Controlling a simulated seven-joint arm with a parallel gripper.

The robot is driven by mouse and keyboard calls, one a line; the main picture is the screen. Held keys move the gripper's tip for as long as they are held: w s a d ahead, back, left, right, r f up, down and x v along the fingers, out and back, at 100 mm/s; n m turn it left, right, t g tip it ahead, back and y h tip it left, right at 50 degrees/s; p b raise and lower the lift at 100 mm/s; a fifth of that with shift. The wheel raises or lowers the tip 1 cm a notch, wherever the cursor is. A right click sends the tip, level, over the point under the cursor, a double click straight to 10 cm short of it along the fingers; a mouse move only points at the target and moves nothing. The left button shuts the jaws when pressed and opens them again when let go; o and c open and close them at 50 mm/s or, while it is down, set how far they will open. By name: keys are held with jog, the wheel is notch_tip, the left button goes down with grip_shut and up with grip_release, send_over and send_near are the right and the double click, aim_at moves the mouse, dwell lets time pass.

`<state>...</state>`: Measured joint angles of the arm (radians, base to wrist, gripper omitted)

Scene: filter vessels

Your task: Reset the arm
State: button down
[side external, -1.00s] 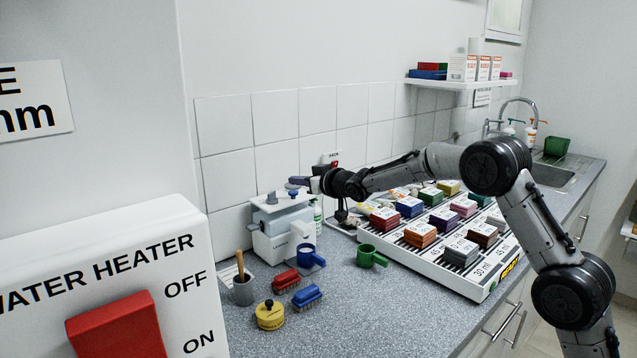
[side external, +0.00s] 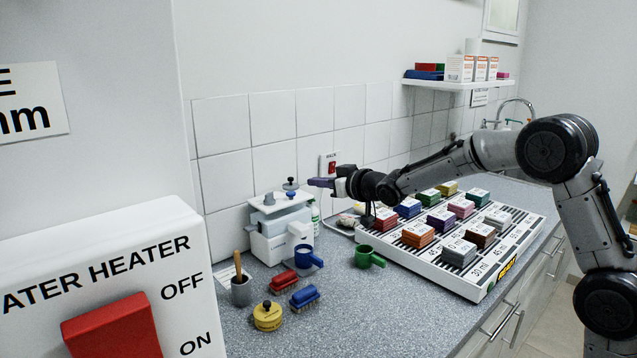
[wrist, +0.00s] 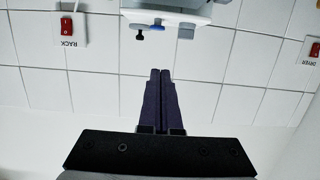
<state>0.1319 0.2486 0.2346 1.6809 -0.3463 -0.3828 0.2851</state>
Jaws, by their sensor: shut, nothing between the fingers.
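My gripper (side external: 318,182) is in the air above the counter, just right of the top of the white filter machine (side external: 281,240) in the side view. Its purple fingers also show in the wrist view (wrist: 160,72), pressed together with nothing between them. They point toward the tiled wall. The filter machine shows at the top of the wrist view (wrist: 185,14), with a black knob and a blue part on it. My arm reaches in from the right over the rack.
A white rack (side external: 450,277) of coloured blocks fills the counter's right. A green cup (side external: 367,257), blue cup (side external: 306,257), two brushes (side external: 305,297), yellow pot (side external: 268,316) and grey mortar (side external: 241,290) stand in front. A red rack switch (wrist: 67,27) is on the wall.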

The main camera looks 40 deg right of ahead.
dwell(0.4)
jog(key=s+a+r+t, duration=0.2)
jog(key=s+r, duration=0.3)
jog(key=r, duration=0.5)
jog(key=s+a+r+g, duration=0.15)
jog(key=s+r, duration=0.25)
jog(key=s, duration=0.8)
jog(key=s+a+f+g, duration=0.1)
jog(key=s+f+g, duration=0.4)
jog(key=s+f, duration=0.5)
jog(key=s+a+f+g, duration=0.1)
jog(key=s+f+g, duration=0.4)
jog(key=s+f, duration=0.6)
jog(key=s, duration=0.8)
